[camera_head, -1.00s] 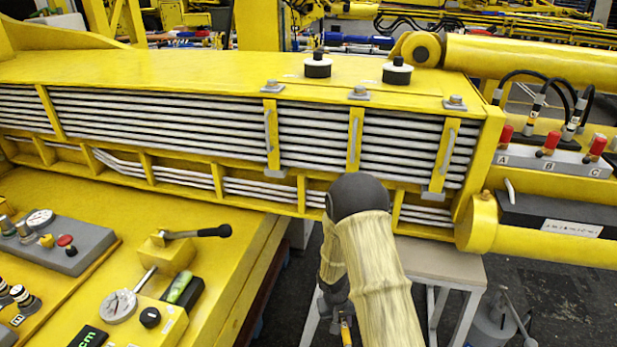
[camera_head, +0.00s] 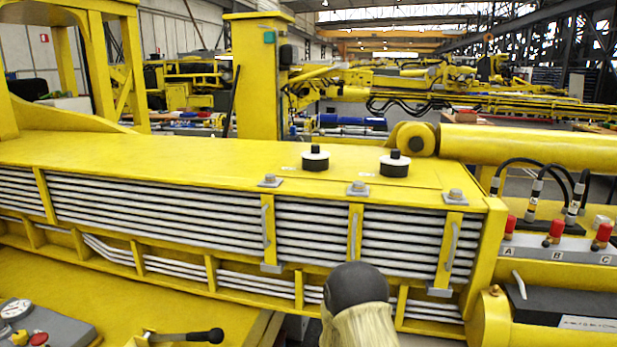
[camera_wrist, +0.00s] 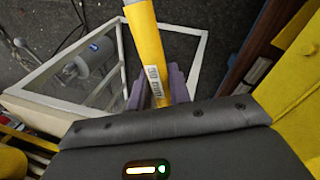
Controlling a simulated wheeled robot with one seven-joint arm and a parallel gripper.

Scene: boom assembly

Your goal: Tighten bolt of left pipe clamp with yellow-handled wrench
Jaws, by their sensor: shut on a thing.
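The left pipe clamp (camera_head: 268,232) is a yellow upright strap across the grey pipes on the side of the yellow boom. Its bolt (camera_head: 270,181) sits on top, at the boom's upper edge. My gripper (camera_wrist: 158,88) shows in the wrist view with its purplish fingers shut on the yellow handle of the wrench (camera_wrist: 147,45). The handle carries a white printed label and runs up out of the picture, so the wrench's head is hidden. In the head view my gripper is out of frame, with my arm low in front of the boom.
The middle clamp (camera_head: 355,235) and right clamp (camera_head: 449,252) stand along the boom. Two black-and-white knobs rise from the boom's top. A control panel with a black-knobbed lever (camera_head: 190,337) is at lower left. A white-framed stand (camera_wrist: 190,55) is below the gripper.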

